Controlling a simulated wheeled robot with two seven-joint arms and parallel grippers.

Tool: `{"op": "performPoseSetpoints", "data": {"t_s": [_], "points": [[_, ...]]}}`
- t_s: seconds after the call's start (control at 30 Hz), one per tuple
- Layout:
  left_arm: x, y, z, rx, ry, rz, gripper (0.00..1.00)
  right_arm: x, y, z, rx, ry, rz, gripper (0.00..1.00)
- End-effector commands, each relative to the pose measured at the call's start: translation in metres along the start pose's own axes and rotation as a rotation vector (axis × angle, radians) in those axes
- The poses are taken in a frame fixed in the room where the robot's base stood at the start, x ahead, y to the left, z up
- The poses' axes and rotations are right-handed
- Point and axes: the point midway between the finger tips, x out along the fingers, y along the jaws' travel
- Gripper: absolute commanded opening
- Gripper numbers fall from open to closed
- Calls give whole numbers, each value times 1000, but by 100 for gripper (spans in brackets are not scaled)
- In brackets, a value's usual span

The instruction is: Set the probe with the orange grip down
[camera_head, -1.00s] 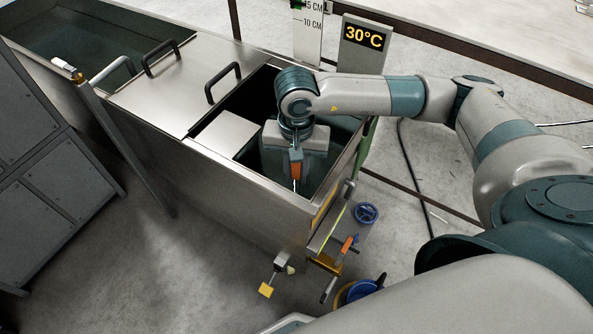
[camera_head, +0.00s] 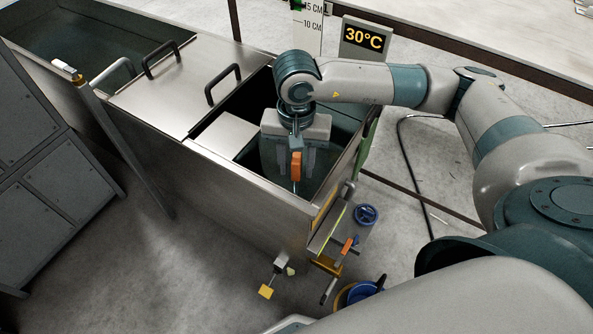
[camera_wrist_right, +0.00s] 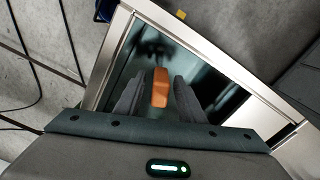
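The probe's orange grip (camera_head: 296,166) shows in the head view over the open section of the metal tank, with a thin pale length below it. My right gripper (camera_head: 296,163) points down into this opening, with a finger on each side of the grip. In the right wrist view the orange grip (camera_wrist_right: 160,88) is between the two fingers of my right gripper (camera_wrist_right: 159,92). Narrow gaps show beside the grip, so the fingers look open around it. What supports the probe's lower end is hidden. My left gripper is not in view.
The metal tank (camera_head: 235,195) has walls around the opening and lids with black handles (camera_head: 223,85) at left. A 30°C display (camera_head: 364,40) and a depth scale (camera_head: 308,30) stand behind. Valves with a blue handwheel (camera_head: 366,213) stick out at the front right.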

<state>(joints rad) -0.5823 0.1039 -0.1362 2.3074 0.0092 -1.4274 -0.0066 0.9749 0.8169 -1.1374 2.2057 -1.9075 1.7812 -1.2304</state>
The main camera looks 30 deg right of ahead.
Motion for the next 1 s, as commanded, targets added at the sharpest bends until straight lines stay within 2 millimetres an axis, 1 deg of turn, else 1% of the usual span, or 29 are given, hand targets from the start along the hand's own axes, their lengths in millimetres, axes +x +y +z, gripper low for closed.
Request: {"op": "performPoseSetpoints", "data": {"t_s": [0.03, 0.2, 0.3, 0.43, 0.63, 1.0], "points": [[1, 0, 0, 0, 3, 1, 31, -10, -1, -1, -1, 3, -4, 36], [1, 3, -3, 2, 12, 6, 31, -42, -1, -1, -1, 4, -4, 36], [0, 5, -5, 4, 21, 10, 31, -58, -1, 0, -1, 3, -3, 36], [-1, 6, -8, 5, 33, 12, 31, -75, -1, 0, -1, 2, -3, 36], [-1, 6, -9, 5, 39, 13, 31, -86, 0, 0, 0, 1, -1, 36], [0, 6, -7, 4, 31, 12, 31, -86, 0, 0, 0, 0, 0, 36]]}}
